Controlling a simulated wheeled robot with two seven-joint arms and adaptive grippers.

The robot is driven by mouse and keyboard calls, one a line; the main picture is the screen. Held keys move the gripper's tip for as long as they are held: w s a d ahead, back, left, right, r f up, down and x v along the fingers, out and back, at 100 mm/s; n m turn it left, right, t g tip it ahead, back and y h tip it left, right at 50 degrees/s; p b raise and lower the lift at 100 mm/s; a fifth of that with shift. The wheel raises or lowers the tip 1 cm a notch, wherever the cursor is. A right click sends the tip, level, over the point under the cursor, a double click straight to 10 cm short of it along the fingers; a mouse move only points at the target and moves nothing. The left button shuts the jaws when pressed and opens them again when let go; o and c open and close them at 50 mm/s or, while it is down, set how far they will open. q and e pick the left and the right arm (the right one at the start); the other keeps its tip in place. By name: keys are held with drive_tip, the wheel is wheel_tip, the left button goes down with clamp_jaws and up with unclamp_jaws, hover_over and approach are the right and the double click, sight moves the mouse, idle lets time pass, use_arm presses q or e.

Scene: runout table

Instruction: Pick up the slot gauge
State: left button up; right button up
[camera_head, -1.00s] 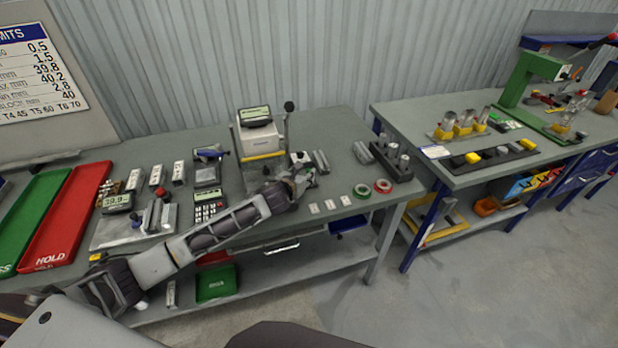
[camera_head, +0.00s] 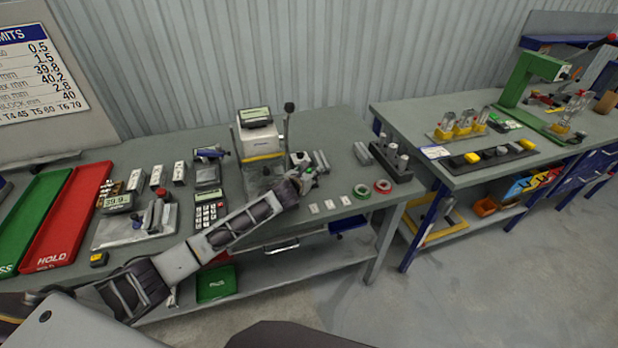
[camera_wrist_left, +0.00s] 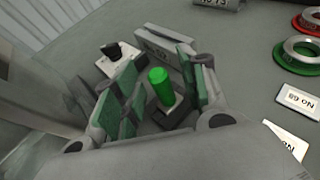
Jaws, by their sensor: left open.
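In the left wrist view a small grey block with an upright green handle (camera_wrist_left: 161,88) stands between the fingers of my left gripper (camera_wrist_left: 150,98). It may be the slot gauge, but no readable marking confirms this. The gripper is open, with its green pads on either side of the handle; I see no clear contact. In the head view my left gripper (camera_head: 305,182) is low over the table's front half, right of the white tester (camera_head: 257,138), and largely hides this piece. My right gripper is not in view.
Close by are a white block with a black knob (camera_wrist_left: 117,56) and a grey marked block (camera_wrist_left: 163,48). Label cards (camera_wrist_left: 298,101), a green ring (camera_wrist_left: 282,60) and a red ring (camera_head: 382,186) lie to the right. A rack of cylinders (camera_head: 398,160) stands near the table's right end.

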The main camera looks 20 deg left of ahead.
use_arm(q)
drive_tip(key=shift+w+f, duration=0.1)
drive_tip(key=shift+w, duration=0.2)
drive_tip(key=shift+c, duration=0.2)
clamp_jaws()
